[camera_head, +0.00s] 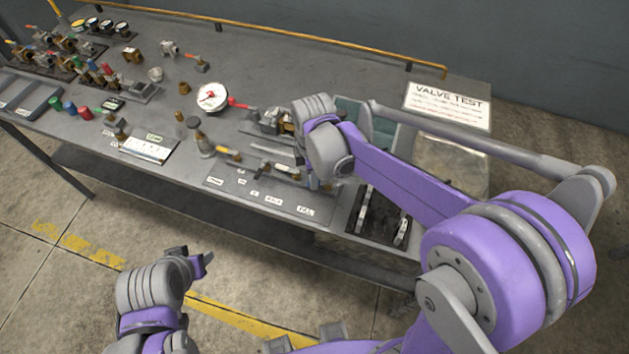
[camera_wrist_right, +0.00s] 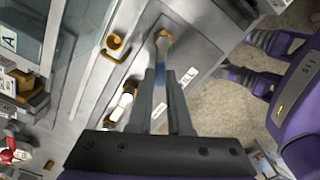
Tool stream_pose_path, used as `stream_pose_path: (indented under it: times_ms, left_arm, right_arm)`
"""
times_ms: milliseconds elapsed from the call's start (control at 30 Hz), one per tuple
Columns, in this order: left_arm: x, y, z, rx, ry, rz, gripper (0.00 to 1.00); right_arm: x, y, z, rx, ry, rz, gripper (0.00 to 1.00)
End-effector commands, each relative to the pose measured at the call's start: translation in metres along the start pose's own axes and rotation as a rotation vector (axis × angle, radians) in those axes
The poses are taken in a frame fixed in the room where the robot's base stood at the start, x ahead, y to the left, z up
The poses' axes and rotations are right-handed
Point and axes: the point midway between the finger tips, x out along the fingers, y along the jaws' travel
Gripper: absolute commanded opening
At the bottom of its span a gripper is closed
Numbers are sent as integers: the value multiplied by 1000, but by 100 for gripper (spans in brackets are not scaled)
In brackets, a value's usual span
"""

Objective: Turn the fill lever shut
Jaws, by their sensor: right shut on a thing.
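In the head view the panel (camera_head: 228,186) lies along the bench's front edge; my right wrist and forearm hide the lever and most of the fingers there. The lever's exact angle is hard to tell. My left gripper (camera_head: 203,262) hangs in front of the bench, away from everything; its jaw opening is unclear.
A round gauge (camera_head: 212,96) with a red-handled valve beside it stands on the bench (camera_head: 290,62). Several valves and coloured caps fill the left side. A "VALVE TEST" sign (camera_head: 447,104) and a glass-sided tank stand at the right. The floor in front is clear.

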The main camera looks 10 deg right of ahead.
Motion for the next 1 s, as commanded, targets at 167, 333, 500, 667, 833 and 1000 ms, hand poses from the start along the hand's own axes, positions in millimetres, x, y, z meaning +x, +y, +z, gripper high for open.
stream_pose_path:
  times_ms: [167, 333, 500, 667, 833, 1000]
  left_arm:
    - [6, 0, 7, 0, -6, 0, 50]
    - [9, 0, 10, 0, -9, 0, 50]
    - [11, 0, 13, 0, -11, 0, 50]
    - [12, 0, 14, 0, -13, 0, 50]
    - [13, 0, 15, 0, -13, 0, 50]
    - [13, 0, 15, 0, -13, 0, 50]
  right_arm:
    - [1, 7, 1, 162, 0, -1, 0]
    - [1, 12, 2, 295, 0, -1, 0]
    - [0, 16, 3, 399, 0, -1, 0]
    - [0, 18, 4, 465, 0, -1, 0]
    - [0, 19, 5, 503, 0, 0, 0]
    - [0, 20, 5, 515, 0, 0, 0]
